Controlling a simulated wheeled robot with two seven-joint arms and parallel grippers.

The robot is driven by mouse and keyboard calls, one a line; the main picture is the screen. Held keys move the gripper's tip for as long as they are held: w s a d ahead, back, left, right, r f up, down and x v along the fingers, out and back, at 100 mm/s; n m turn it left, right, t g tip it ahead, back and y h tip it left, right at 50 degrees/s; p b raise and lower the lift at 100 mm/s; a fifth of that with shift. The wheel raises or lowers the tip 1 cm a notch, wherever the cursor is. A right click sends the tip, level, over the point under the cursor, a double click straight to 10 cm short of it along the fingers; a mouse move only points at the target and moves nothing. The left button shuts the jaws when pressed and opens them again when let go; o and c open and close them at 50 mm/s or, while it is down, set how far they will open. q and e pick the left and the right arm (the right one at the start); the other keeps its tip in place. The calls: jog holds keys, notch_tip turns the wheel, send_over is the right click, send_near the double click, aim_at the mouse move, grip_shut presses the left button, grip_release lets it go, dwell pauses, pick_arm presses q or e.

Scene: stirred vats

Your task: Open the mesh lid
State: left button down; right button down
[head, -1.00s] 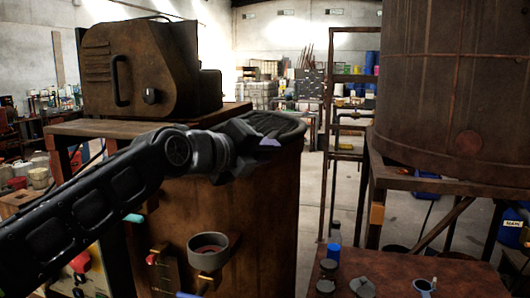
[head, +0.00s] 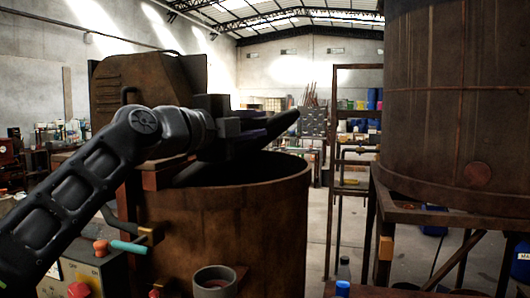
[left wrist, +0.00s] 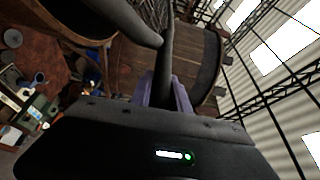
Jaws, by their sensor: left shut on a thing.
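The mesh lid (head: 284,123) is dark and stands tilted up above the round rusty vat (head: 235,225), its near edge raised clear of the rim. My left gripper (head: 250,134) is shut on the lid's edge, and its arm hides part of the lid. In the left wrist view the purple fingers of my left gripper (left wrist: 166,92) close around the dark lid edge (left wrist: 166,62). The vat's mouth shows as a dark opening below the lid. My right gripper is not in view.
A brown machine housing (head: 150,85) stands behind the vat at the left. A control box with a red button (head: 78,290) is at the lower left. A large tank (head: 450,110) on a stand is at the right. A grey cup (head: 214,280) sits in front of the vat.

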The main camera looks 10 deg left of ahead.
pick_arm(q)
jog(key=w+a+r+n+t+y+b, duration=0.1)
jog(key=a+r+n+t, duration=0.3)
jog(key=a+r+n, duration=0.3)
jog(key=shift+a+r+n+y, duration=0.25)
jog(key=shift+a+n, duration=2.05)
jog(key=shift+a, duration=1.75)
jog(key=c, duration=1.3)
grip_release()
jog(key=shift+o, duration=0.2)
jog(key=shift+f, duration=0.1)
